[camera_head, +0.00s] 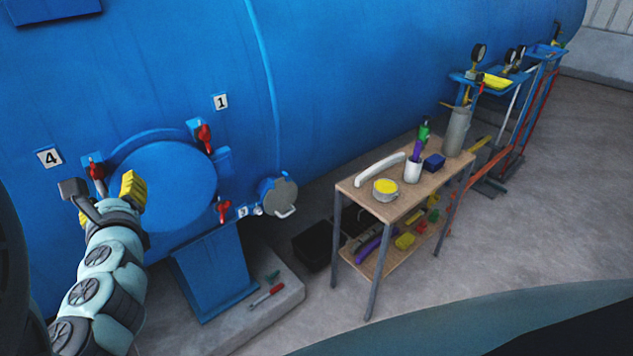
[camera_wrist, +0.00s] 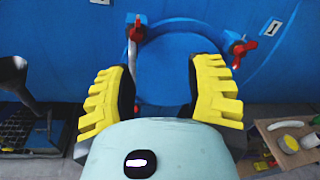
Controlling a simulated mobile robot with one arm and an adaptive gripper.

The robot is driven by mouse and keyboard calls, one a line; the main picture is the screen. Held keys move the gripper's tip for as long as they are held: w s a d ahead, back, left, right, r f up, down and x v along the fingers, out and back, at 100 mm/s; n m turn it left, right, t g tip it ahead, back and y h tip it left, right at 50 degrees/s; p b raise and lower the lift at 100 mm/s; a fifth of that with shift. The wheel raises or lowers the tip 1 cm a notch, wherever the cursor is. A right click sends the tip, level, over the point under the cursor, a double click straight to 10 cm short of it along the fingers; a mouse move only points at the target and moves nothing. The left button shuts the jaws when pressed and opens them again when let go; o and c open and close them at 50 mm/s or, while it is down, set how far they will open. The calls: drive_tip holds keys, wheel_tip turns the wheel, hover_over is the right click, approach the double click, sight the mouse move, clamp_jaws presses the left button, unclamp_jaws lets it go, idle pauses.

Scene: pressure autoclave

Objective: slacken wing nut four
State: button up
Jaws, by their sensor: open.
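Wing nut four (camera_head: 97,170) is red and sits on the blue round hatch's upper left edge, beside the label 4 (camera_head: 49,157). In the wrist view the wing nut (camera_wrist: 137,28) stands beyond the fingertips, left of centre, on a grey bolt (camera_wrist: 132,62). My gripper (camera_head: 103,192) is close to wing nut four in the head view, and partly covers the area below it. In the wrist view my gripper (camera_wrist: 162,72) is open, with its yellow ridged fingers apart and nothing held between them.
The blue hatch (camera_head: 165,185) has other red wing nuts at upper right (camera_head: 205,138), by label 1 (camera_head: 221,102), and lower right (camera_head: 223,210). A blue support (camera_head: 213,270) stands below. A wooden-topped table (camera_head: 410,200) with tools stands right. Floor between is partly clear.

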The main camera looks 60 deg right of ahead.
sight(97, 173)
drive_tip(key=w+b, duration=0.1)
drive_tip(key=w, duration=0.3)
drive_tip(key=w+d+f+m+t+y+b, duration=0.1)
drive_tip(key=w, duration=0.3)
drive_tip(key=w+d+f+m+y+b, duration=0.1)
drive_tip(key=w, duration=0.4)
drive_tip(key=shift+d+f+t, duration=0.1)
drive_tip(key=shift+f+t, duration=0.1)
drive_tip(key=shift+t, duration=0.2)
drive_tip(key=shift+w+d+f, duration=0.1)
drive_tip(key=shift+w+d, duration=0.15)
drive_tip(key=shift+w, duration=0.4)
drive_tip(key=shift+a, duration=0.15)
clamp_jaws()
